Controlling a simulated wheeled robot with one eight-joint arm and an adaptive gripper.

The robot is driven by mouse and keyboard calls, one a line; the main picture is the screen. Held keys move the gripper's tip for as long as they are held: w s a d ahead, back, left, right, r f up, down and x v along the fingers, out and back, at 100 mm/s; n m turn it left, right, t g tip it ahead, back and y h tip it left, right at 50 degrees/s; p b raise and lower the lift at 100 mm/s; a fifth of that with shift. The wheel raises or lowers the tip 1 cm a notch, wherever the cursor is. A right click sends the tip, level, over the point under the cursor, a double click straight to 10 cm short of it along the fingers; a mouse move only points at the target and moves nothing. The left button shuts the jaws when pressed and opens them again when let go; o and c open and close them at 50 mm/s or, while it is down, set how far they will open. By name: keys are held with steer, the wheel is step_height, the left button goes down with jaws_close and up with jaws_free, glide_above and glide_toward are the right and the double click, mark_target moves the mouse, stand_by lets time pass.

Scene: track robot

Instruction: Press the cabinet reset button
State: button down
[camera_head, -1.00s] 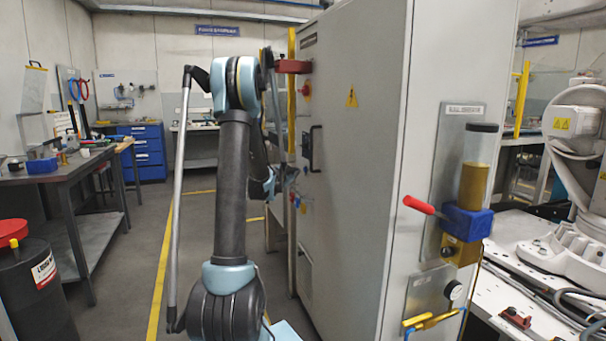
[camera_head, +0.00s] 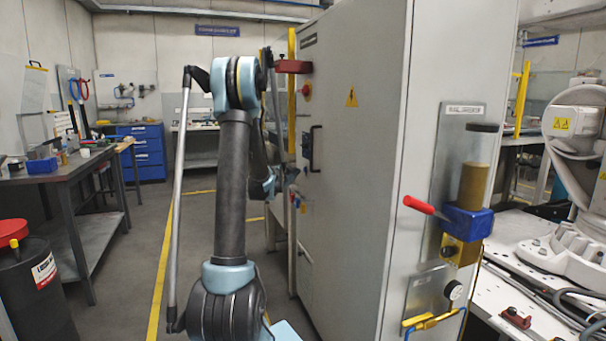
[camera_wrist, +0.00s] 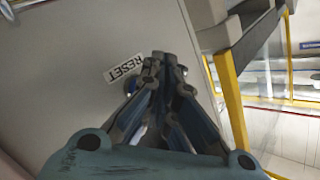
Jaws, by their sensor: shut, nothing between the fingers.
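The grey cabinet (camera_head: 355,180) stands right of my arm, its door side facing the aisle. In the wrist view a white RESET label (camera_wrist: 125,67) is on the cabinet panel. I cannot tell whether the fingers touch the panel. In the head view my gripper (camera_head: 289,173) is small, close to the cabinet face and partly hidden by my arm.
A black door handle (camera_head: 314,149), a red knob (camera_head: 306,91) and a yellow warning sign (camera_head: 352,97) are on the cabinet. A red lever (camera_head: 419,205) sticks out from its near end. A workbench (camera_head: 75,165) stands left; the aisle floor between is clear.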

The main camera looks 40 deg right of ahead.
steer(key=shift+d, duration=0.1)
steer(key=shift+s+d, duration=0.15)
steer(key=shift+d, duration=0.2)
steer(key=shift+s+d, duration=0.1)
steer(key=shift+d, duration=0.35)
stand_by(1.3)
steer(key=shift+a, duration=0.1)
steer(key=shift+w+a, duration=0.2)
steer(key=shift+a, duration=0.6)
steer(key=shift+w+a, duration=0.2)
steer(key=shift+a, duration=0.6)
steer(key=shift+w+a, duration=0.2)
steer(key=shift+a, duration=0.65)
steer(key=shift+w+a, duration=0.2)
steer(key=shift+a, duration=0.6)
steer(key=shift+r, duration=0.1)
